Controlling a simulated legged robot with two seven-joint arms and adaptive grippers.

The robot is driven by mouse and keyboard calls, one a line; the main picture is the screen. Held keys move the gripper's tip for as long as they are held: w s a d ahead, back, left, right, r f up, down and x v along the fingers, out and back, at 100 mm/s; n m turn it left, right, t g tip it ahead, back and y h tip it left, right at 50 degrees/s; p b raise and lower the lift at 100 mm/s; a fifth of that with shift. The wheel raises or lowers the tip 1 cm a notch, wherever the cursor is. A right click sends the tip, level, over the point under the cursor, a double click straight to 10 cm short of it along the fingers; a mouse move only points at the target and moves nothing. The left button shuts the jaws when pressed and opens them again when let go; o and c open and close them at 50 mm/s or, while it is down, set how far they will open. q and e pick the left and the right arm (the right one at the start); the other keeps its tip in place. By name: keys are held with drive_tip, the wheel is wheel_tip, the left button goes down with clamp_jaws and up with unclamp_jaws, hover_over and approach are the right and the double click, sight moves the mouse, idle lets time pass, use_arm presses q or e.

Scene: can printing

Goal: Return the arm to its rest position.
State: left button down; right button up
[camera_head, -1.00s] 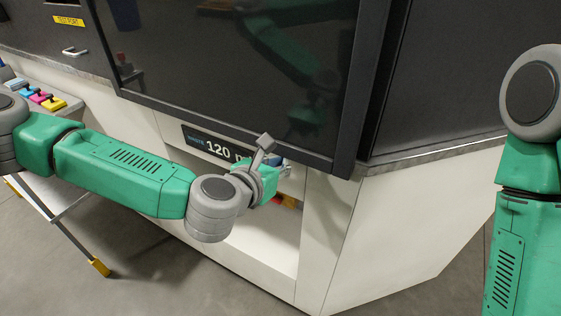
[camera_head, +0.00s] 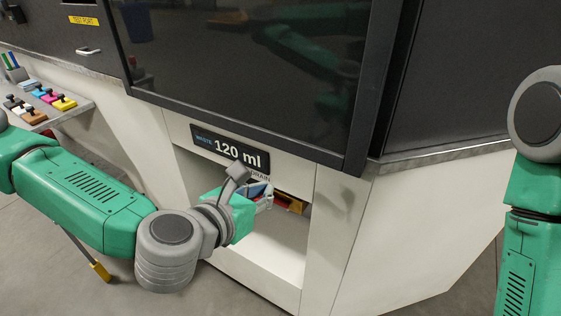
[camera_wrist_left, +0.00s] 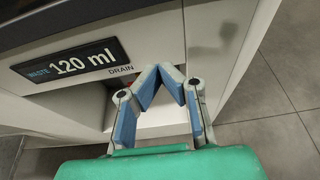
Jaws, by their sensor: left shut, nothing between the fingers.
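My left arm comes in from the left in the head view. Its left gripper (camera_head: 268,195) is in front of the opening in the white machine, below the waste display (camera_head: 230,151) that reads 120 ml. In the left wrist view the left gripper (camera_wrist_left: 165,70) has its blue-padded fingertips together with nothing between them. It is near the drain label. My right arm stands at the right edge of the head view; its gripper is out of the frame.
A dark glass panel (camera_head: 240,70) is above. A side shelf (camera_head: 70,112) with several coloured stamp-like items stands at the left.

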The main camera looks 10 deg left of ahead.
use_arm(q)
drive_tip(key=s+d+f+m+g+b, duration=0.1)
drive_tip(key=s+f+m+g, duration=0.3)
drive_tip(key=s+f+m, duration=0.6)
drive_tip(key=s+f+m+g+b, duration=0.1)
drive_tip(key=s+f+m+g, duration=0.3)
drive_tip(key=s+f+m, duration=0.55)
drive_tip(key=s+a+f+m+g+y, duration=0.2)
drive_tip(key=a+f+m, duration=0.3)
drive_tip(key=a, duration=0.5)
drive_tip(key=s+a+f+m+g+y, duration=0.2)
drive_tip(key=a+f+m+y, duration=0.1)
drive_tip(key=a+m, duration=0.4)
drive_tip(key=a+f, duration=0.1)
drive_tip(key=a, duration=0.2)
drive_tip(key=shift+s+f+b, duration=0.35)
drive_tip(key=shift+s, duration=0.05)
drive_tip(key=shift+w+m, duration=0.1)
drive_tip(key=shift+m, duration=0.15)
